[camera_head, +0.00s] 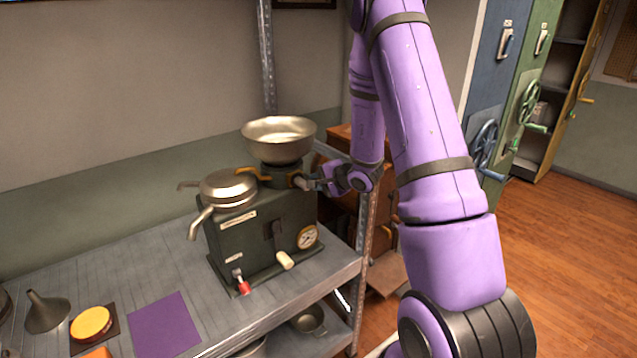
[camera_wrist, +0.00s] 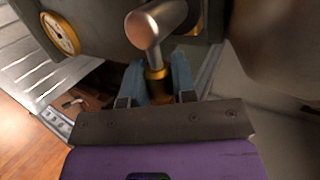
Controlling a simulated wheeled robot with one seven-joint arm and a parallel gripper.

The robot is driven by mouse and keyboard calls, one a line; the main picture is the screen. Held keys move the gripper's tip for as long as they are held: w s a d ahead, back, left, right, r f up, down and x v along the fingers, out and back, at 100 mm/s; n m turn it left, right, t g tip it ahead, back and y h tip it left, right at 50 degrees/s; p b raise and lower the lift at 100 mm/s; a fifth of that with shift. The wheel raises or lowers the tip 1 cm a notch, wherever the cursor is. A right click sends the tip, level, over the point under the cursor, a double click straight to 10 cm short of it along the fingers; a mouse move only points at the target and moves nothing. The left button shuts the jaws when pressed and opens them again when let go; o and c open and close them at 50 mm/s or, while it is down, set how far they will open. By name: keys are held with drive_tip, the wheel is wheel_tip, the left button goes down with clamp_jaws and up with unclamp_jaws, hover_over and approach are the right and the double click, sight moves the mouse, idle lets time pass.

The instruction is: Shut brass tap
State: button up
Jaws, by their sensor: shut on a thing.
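The brass tap (camera_wrist: 155,88) is on the right side of a dark green separator machine (camera_head: 262,228), under its wide metal bowl (camera_head: 280,138). In the wrist view it has a brass collar and a rounded metal handle (camera_wrist: 152,28) that rises and leans left. My gripper (camera_head: 313,184) reaches the tap from the right. In the wrist view the two blue fingers of my gripper (camera_wrist: 159,78) stand on either side of the tap and are shut on it. In the head view the fingers and machine hide part of the tap.
The machine stands on a grey metal bench (camera_head: 110,275). A funnel (camera_head: 45,312) and purple mat (camera_head: 165,325) lie left. A shelf post (camera_head: 367,250) stands close by.

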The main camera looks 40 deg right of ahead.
idle(0.3)
drive_tip(key=o, duration=0.9)
drive_tip(key=shift+s+r, duration=0.1)
drive_tip(key=v, duration=1)
drive_tip(key=shift+s+r, duration=0.15)
drive_tip(key=shift+s, duration=0.15)
drive_tip(key=shift+d, duration=0.1)
drive_tip(key=s+a+r+n+g+y, duration=0.3)
drive_tip(key=s+a+r+n, duration=0.15)
drive_tip(key=a+r, duration=0.4)
drive_tip(key=s+a+r+n+g+y, duration=0.3)
drive_tip(key=a+r+n, duration=0.25)
drive_tip(key=a, duration=0.55)
drive_tip(key=s+r+n+h, duration=0.3)
drive_tip(key=s+r+h, duration=0.1)
drive_tip(key=s, duration=0.4)
drive_tip(key=s+r+n+g+h, duration=0.1)
drive_tip(key=s+r+n+h, duration=0.2)
drive_tip(key=s, duration=0.6)
drive_tip(key=shift+s+a+r+h, duration=0.2)
drive_tip(key=shift+a+r+h, duration=0.25)
drive_tip(key=shift+r+h, duration=0.4)
